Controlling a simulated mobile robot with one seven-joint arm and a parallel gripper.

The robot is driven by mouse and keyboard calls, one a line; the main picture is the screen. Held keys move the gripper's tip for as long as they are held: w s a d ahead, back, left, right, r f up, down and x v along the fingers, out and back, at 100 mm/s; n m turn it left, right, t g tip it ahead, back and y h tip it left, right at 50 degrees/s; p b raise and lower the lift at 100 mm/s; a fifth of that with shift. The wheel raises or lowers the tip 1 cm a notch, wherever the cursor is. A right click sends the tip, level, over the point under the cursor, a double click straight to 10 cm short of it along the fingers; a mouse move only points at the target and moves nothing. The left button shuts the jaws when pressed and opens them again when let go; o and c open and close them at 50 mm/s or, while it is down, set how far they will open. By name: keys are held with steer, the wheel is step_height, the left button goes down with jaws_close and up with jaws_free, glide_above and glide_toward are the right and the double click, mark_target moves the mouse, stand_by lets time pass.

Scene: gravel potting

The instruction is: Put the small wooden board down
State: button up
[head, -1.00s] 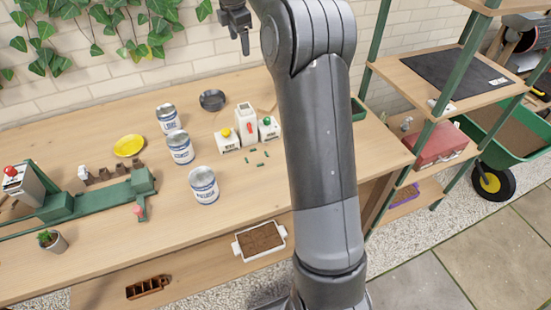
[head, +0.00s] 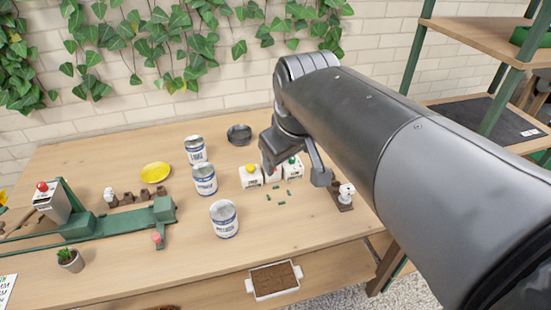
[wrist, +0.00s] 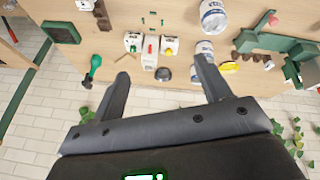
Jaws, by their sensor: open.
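My gripper (head: 297,166) is above the back of the workbench, near a group of white cartons. In the wrist view its two fingers (wrist: 160,68) stand wide apart with nothing between them. I cannot make out the small wooden board for certain in either current view. Its pale wood would be hard to tell from the bench top (head: 300,232), and my arm hides part of the bench behind the cartons.
Cartons with yellow (head: 250,177) and green caps (head: 293,169) stand beneath my gripper. A dark bowl (head: 239,134), several cans (head: 224,219) and a yellow plate (head: 156,172) are to the left. A white figure-like item on a brown base (head: 345,197) stands to the right.

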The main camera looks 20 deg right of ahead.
steer(key=s+f+m, duration=0.3)
steer(key=s+f, duration=0.2)
steer(key=s, duration=0.2)
steer(key=shift+s+a+f+m+t+y, duration=0.2)
steer(key=shift+s+f+m+t+y, duration=0.1)
steer(key=shift+s+m, duration=0.1)
steer(key=shift+r, duration=0.1)
stand_by(1.1)
